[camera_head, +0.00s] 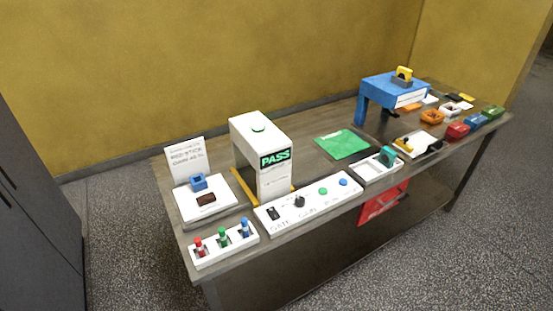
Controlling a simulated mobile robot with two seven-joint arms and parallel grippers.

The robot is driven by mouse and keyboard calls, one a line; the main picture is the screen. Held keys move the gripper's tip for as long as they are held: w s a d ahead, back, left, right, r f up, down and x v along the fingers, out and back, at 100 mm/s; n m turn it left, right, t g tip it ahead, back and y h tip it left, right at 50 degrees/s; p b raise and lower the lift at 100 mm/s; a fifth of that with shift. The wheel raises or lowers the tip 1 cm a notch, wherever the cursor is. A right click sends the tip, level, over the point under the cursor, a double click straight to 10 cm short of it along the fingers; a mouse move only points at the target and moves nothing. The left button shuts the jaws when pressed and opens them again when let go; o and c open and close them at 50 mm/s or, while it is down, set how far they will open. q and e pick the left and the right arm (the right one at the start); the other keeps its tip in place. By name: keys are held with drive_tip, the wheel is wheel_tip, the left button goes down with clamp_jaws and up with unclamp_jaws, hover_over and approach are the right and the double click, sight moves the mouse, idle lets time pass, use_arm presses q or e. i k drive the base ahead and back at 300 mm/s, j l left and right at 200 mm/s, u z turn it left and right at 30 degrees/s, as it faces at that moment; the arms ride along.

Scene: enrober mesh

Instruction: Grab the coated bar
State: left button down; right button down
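A dark brown block (206,199), which looks like the coated bar, lies on a white plate (188,211) at the left end of the table. A blue square block with an opening (199,181) sits just behind it on the same plate. Neither of my grippers shows in the head view, and nothing touches the brown block.
The table (308,182) holds a white machine with a green PASS sign (277,159), a control panel (308,202), a rack of red, green and blue bottles (223,244), a sign (187,158), a green mat (343,144) and a blue arch (393,88). Coloured parts crowd the right end.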

sight(202, 200)
drive_tip(key=i+j, duration=0.1)
drive_tip(key=j, duration=0.75)
drive_tip(key=i+j, duration=0.15)
drive_tip(key=j, duration=0.3)
